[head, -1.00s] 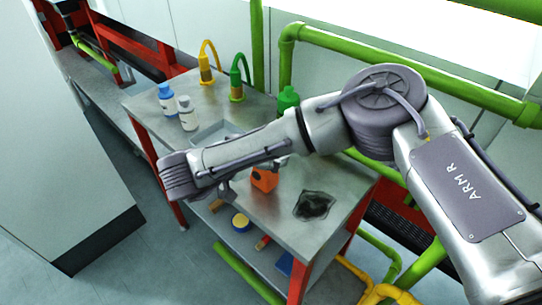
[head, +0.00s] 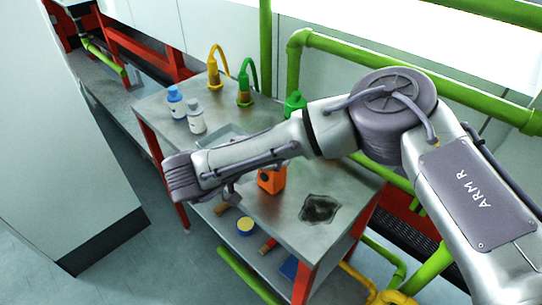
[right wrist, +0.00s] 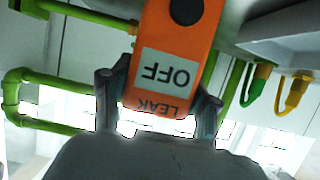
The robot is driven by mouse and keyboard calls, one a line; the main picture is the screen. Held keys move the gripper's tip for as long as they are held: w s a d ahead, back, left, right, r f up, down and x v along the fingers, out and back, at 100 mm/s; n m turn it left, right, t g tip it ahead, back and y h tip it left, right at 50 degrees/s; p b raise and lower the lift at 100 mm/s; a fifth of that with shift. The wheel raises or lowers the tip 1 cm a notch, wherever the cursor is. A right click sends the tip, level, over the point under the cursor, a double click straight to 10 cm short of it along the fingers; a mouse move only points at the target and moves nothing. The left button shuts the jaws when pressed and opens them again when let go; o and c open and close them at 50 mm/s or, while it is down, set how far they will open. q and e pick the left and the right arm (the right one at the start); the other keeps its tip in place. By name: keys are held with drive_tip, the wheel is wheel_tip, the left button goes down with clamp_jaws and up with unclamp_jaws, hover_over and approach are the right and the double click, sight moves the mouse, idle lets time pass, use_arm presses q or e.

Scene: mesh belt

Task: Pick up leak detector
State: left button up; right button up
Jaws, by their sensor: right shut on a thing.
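The leak detector is an orange box with a dark round knob and a pale panel reading OFF, with LEAK printed below. In the right wrist view the leak detector (right wrist: 175,75) is between the two fingers of my right gripper (right wrist: 158,92), its lettering upside down. The gripper is shut on it. In the head view the leak detector (head: 271,181) shows orange at the metal bench, partly hidden by my right arm. I cannot tell whether it touches the bench top. My right gripper is mostly hidden there. My left gripper is not in view.
The metal bench (head: 290,225) holds a blue-capped bottle (head: 176,103), a white bottle (head: 195,117), a green bottle (head: 294,104) and yellow and green hose fittings (head: 244,95). Green pipes (head: 415,87) run behind.

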wheel_tip(320, 180, up, 4)
drive_tip(key=shift+d+r+b, duration=0.1)
drive_tip(key=shift+b, duration=0.25)
drive_tip(key=s+d+r+b, duration=0.1)
drive_tip(key=s+d+r, duration=0.5)
drive_tip(key=d, duration=0.3)
drive_tip(key=shift+d+r, duration=0.25)
drive_tip(key=shift+d, duration=0.1)
drive_tip(key=shift+f, duration=0.1)
